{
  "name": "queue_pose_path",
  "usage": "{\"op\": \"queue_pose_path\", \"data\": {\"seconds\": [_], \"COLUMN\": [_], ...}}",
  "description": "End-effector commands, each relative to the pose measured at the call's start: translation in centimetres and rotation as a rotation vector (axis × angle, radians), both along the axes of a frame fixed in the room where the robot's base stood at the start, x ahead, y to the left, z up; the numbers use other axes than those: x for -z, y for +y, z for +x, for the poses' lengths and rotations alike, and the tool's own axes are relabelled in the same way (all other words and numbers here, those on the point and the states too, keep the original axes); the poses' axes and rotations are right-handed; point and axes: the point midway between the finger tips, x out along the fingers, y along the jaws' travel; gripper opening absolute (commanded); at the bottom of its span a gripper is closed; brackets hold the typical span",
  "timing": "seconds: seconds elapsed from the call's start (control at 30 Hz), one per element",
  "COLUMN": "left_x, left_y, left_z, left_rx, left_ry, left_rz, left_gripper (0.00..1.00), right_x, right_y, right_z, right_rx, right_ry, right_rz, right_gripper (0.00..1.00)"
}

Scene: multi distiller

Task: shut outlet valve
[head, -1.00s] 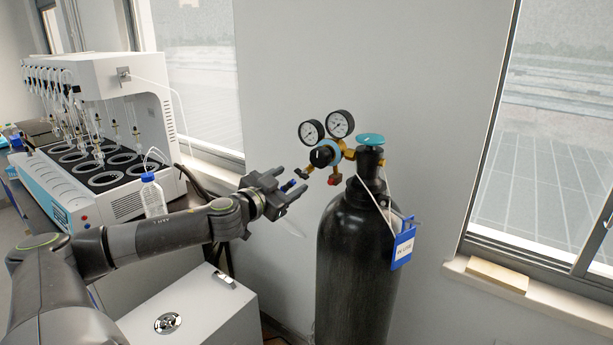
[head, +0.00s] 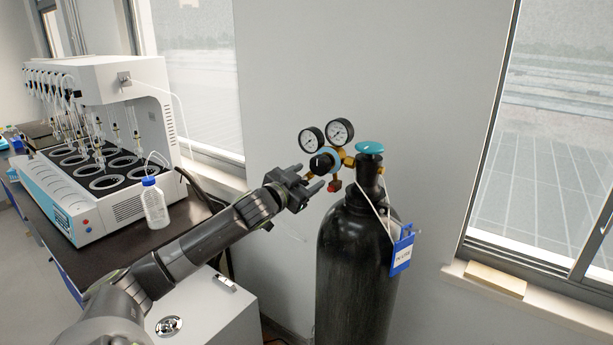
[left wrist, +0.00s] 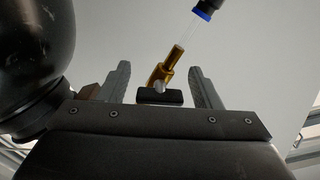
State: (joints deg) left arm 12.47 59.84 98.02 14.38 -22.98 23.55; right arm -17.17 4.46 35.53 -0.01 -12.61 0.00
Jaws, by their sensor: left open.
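The black gas cylinder (head: 355,270) stands against the wall with a brass regulator, two round gauges (head: 340,132) and a teal top handwheel (head: 369,148). My left gripper (head: 318,178) is open beside the regulator's left side, at the outlet. In the left wrist view the outlet valve, a brass fitting with a small black handle (left wrist: 160,97), sits between the two open fingers (left wrist: 162,88). I cannot tell whether the fingers touch it. In the head view the gripper mostly hides this valve. My right gripper is not in view.
A blue tag (head: 402,250) hangs on the cylinder's right side. A white multi-position distiller (head: 110,90) and a blue-capped bottle (head: 154,203) stand on the dark bench at left. A white cabinet (head: 205,310) is below my left arm. In the wrist view the dark cylinder (left wrist: 35,40) is close at left.

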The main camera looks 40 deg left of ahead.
Motion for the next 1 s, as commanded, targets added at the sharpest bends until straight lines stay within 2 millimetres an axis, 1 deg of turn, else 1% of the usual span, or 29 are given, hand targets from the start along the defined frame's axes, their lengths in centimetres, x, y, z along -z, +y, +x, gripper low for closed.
{"op": "queue_pose_path", "data": {"seconds": [0.33,0.37,0.6,0.7,0.87,1.0], "left_x": [0.01,0.01,0.00,0.01,-0.07,-0.17], "left_y": [-0.01,-0.01,0.00,0.00,0.00,-0.02], "left_z": [0.28,0.27,0.26,0.26,0.25,0.25], "left_rx": [0.001,0.001,0.000,0.000,0.001,0.001], "left_ry": [-0.001,-0.001,0.000,0.000,0.004,0.017], "left_rz": [0.000,0.000,0.001,0.001,0.031,0.138], "left_gripper": [0.58,0.57,0.25,0.14,0.14,0.14], "right_x": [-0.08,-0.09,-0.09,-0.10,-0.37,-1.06], "right_y": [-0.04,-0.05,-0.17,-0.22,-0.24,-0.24], "right_z": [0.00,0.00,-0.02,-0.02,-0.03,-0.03], "right_rx": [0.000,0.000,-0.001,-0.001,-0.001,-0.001], "right_ry": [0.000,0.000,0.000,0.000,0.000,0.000], "right_rz": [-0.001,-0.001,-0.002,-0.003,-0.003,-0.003], "right_gripper": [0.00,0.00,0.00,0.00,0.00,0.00]}}
